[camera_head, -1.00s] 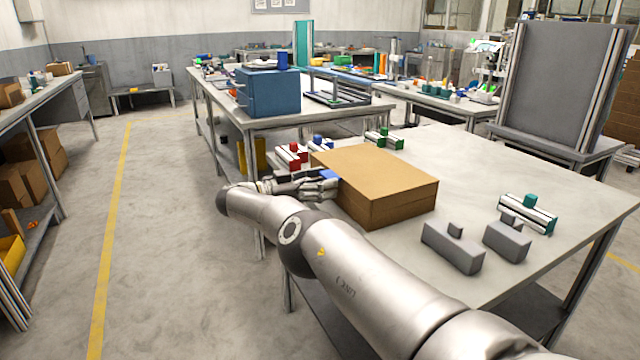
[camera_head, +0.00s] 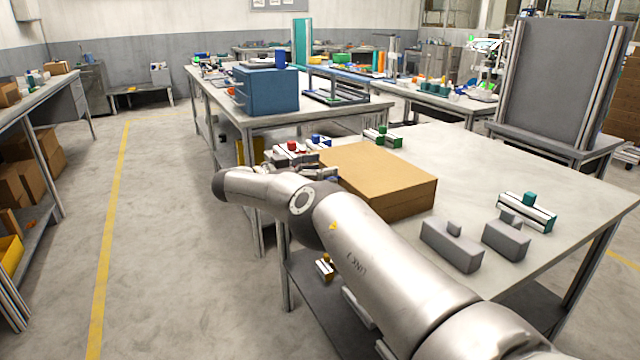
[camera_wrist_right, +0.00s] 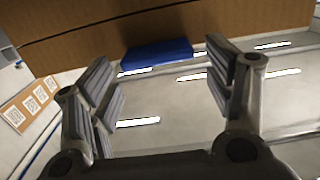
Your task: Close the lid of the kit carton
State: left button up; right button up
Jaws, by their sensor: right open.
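The kit carton (camera_head: 379,176) is a brown box on the grey-white worktable in the head view. Its top looks flat and shut down. In the right wrist view its brown side wall (camera_wrist_right: 210,22) fills the top, with a dark seam across it. A blue tab (camera_wrist_right: 157,55) stands out from the wall, ahead of and between my fingers, apart from them. My right gripper (camera_wrist_right: 163,88) is open and empty. In the head view the right gripper (camera_head: 320,173) is at the carton's left side, partly hidden by my arm. My left gripper is out of view.
Small red (camera_head: 289,150) and green-topped (camera_head: 382,137) parts stand behind the carton. Grey blocks (camera_head: 452,244) and a green-topped part (camera_head: 527,212) stand to its right. A blue box (camera_head: 267,91) is on the table behind.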

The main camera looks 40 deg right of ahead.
notch_tip(320, 180, up, 6)
jog(key=shift+s+f, duration=0.1)
jog(key=shift+f, duration=0.1)
dwell(0.5)
